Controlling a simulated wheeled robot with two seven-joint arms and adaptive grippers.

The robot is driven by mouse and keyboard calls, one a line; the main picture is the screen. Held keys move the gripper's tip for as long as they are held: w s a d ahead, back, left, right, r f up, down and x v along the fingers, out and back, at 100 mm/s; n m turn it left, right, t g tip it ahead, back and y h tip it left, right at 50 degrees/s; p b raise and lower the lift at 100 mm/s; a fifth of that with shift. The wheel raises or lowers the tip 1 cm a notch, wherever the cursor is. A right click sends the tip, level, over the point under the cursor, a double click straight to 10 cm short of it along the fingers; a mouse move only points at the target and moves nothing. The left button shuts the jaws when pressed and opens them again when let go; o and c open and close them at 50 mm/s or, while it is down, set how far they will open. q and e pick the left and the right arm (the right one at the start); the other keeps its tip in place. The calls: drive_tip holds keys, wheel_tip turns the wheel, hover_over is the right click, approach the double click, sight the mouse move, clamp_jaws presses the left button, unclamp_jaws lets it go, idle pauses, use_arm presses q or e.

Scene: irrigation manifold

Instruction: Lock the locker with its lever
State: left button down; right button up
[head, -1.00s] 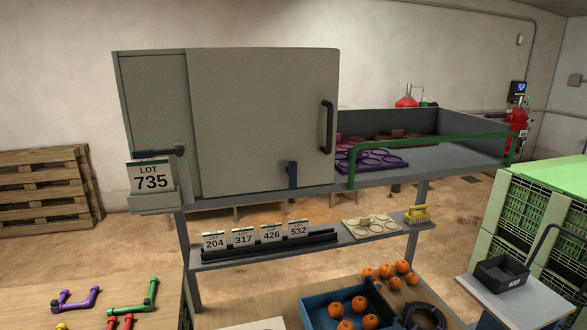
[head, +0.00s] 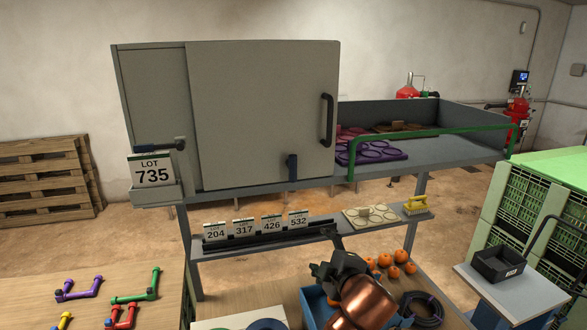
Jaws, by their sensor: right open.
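The grey locker (head: 150,90) stands on the metal bench at the back, left of centre. Its wide front door panel (head: 255,110) lies flat across the front, with a black pull handle (head: 327,120) at its right side. A dark blue lever (head: 292,168) stands upright at the panel's lower edge. Another dark blue lever (head: 158,147) lies level on the left part, above the LOT 735 card. My right gripper (head: 336,272) is open, low at the front, well below and right of the upright lever, touching neither lever. My left gripper is out of view.
A green rail (head: 430,135) edges the bench top right of the locker, near purple ring trays (head: 372,153). A lower shelf holds lot cards (head: 243,229). My right arm partly hides a blue crate (head: 312,306). Space before the door is clear.

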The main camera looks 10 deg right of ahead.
drive_tip(key=s+a+r+n+t, duration=0.2)
drive_tip(key=a+r+n, duration=0.1)
drive_tip(key=r, duration=1)
drive_tip(key=n+t, duration=0.2)
approach(294, 170)
drive_tip(key=w, duration=0.4)
drive_tip(key=shift+y, duration=0.6)
drive_tip(key=w, duration=0.2)
drive_tip(key=w+p, duration=0.1)
drive_tip(key=w, duration=0.1)
drive_tip(key=w+a+p, duration=0.1)
drive_tip(key=w, duration=0.2)
drive_tip(key=shift+a, duration=0.1)
drive_tip(key=shift+c, duration=0.5)
drive_tip(key=c, duration=1.1)
